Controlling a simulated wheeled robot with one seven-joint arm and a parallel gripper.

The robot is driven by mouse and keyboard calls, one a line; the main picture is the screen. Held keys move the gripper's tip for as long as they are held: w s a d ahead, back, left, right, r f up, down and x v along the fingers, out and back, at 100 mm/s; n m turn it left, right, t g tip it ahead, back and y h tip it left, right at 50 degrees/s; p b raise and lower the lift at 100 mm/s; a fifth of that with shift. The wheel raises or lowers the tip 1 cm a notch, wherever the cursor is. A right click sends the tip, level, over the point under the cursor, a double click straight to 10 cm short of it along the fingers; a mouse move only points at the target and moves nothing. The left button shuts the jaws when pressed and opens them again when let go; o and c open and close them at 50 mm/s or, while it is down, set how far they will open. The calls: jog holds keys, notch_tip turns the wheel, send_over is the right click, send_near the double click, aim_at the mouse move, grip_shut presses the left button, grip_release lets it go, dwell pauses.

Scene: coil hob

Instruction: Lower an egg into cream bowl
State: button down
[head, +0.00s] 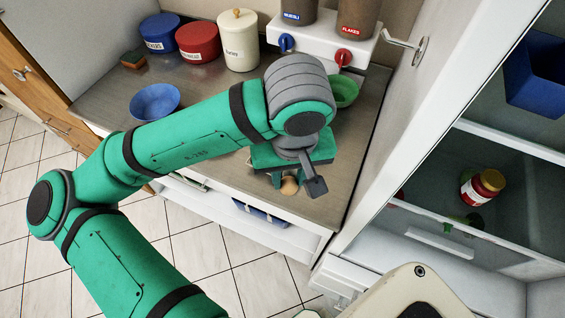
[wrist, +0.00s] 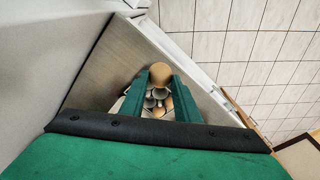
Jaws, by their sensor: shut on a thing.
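My gripper (head: 283,178) is low over the front of the steel counter and shut on a tan egg (head: 289,187). In the wrist view the egg (wrist: 179,72) shows at the tips of my green fingers (wrist: 163,80). Several tan and whitish rounded shapes (wrist: 157,101) show between the fingers, closer to the palm; I cannot tell exactly what they are. I cannot make out the cream bowl for certain in either view; my arm and gripper cover part of the counter.
A blue bowl (head: 155,102) stands left on the counter (head: 213,90), a green bowl (head: 344,91) behind my wrist. Blue, red and cream canisters (head: 239,40) line the back. Dispensers (head: 357,17) stand at back right. An open fridge (head: 420,190) with a jar (head: 482,187) is right.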

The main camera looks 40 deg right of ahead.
jog(key=shift+s+a+r, duration=0.2)
jog(key=shift+s+r, duration=0.1)
jog(key=shift+s, duration=0.15)
jog(key=shift+s+a+r, duration=0.15)
jog(key=shift+s+r, duration=0.1)
jog(key=shift+s, duration=0.2)
jog(key=w+a+f, duration=0.1)
jog(key=w, duration=1.6)
jog(key=w+f, duration=0.1)
jog(key=w, duration=1.6)
jog(key=shift+w+a+f, duration=0.25)
jog(key=shift+w+a, duration=0.05)
jog(key=shift+a, duration=0.05)
jog(key=shift+f, duration=0.1)
jog(key=shift+f, duration=2.2)
jog(key=shift+f, duration=1.8)
